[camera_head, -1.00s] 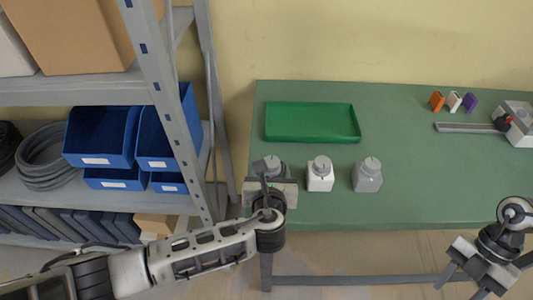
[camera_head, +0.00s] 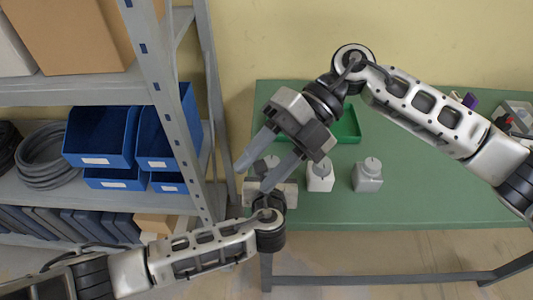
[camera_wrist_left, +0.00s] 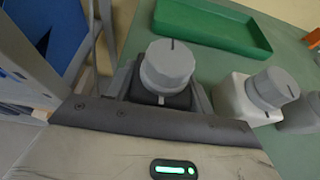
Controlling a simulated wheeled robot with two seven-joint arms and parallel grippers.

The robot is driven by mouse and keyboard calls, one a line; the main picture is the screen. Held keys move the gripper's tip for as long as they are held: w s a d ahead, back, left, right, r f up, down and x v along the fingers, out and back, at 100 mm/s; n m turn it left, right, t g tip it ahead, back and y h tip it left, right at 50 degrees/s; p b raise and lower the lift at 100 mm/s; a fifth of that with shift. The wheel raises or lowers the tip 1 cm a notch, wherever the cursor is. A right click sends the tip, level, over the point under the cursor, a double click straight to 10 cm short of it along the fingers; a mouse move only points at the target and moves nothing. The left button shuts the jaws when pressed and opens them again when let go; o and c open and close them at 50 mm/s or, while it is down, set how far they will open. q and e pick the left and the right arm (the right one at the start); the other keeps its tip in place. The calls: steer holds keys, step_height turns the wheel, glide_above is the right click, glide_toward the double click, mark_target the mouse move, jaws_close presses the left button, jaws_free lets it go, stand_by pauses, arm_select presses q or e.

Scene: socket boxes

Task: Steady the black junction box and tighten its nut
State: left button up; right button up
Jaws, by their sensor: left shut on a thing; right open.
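The black junction box (camera_wrist_left: 178,99) sits at the front left of the green table, with a round grey nut (camera_wrist_left: 168,66) on top. My left gripper (camera_wrist_left: 160,88) is shut on the box, one finger on each side, in the left wrist view. In the head view the nut (camera_head: 271,161) shows between the fingers of my right gripper (camera_head: 254,177), which is open and points down over the box. I cannot tell whether its fingers touch the nut. The grippers mostly hide the box in the head view.
A white box (camera_head: 320,184) and a grey box (camera_head: 368,183), each with a nut, stand to the right, the white one close by. A green tray (camera_head: 347,126) lies behind, partly hidden by my right arm. A shelf with blue bins (camera_head: 100,137) stands left.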

steer(key=s+a+r+n+g, duration=0.1)
steer(key=s+a+r+n, duration=0.15)
steer(key=a+r, duration=0.2)
steer(key=n+t+h, duration=0.8)
steer(key=n+h, duration=0.1)
steer(key=h, duration=0.5)
glide_toward(270, 161)
steer(key=f, duration=0.1)
steer(key=x, duration=0.7)
steer(key=shift+d+f, duration=0.1)
steer(key=shift+d, duration=0.1)
steer(key=shift+y, duration=0.3)
steer(key=c, duration=0.7)
